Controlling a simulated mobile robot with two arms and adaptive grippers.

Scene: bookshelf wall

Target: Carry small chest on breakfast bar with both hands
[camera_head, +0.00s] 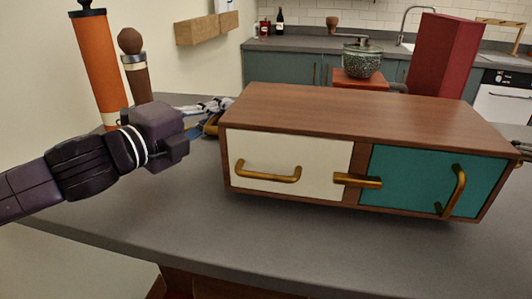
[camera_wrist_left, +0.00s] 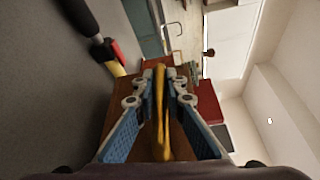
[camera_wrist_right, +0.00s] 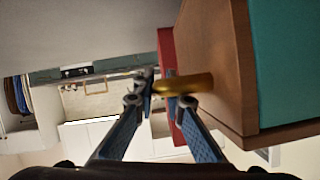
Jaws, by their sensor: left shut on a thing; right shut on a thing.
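The small chest (camera_head: 370,112) is brown wood with a cream panel, a teal panel and brass handles on its front. It is over the grey breakfast bar (camera_head: 110,215); I cannot tell whether its underside touches the top. My left gripper (camera_head: 215,112) is at the chest's left end. In the left wrist view its fingers (camera_wrist_left: 162,78) are closed around a brass side handle (camera_wrist_left: 160,125). In the right wrist view my right gripper (camera_wrist_right: 148,85) is shut on the brass handle (camera_wrist_right: 186,84) of the other end. In the head view it is mostly hidden at the right edge.
An orange cylinder (camera_head: 97,70) and a brown mill (camera_head: 136,72) stand behind my left arm. A speckled pot (camera_head: 362,62) on a red block and a tall red box (camera_head: 443,55) are behind the chest. Bare bar top shows in front and at left.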

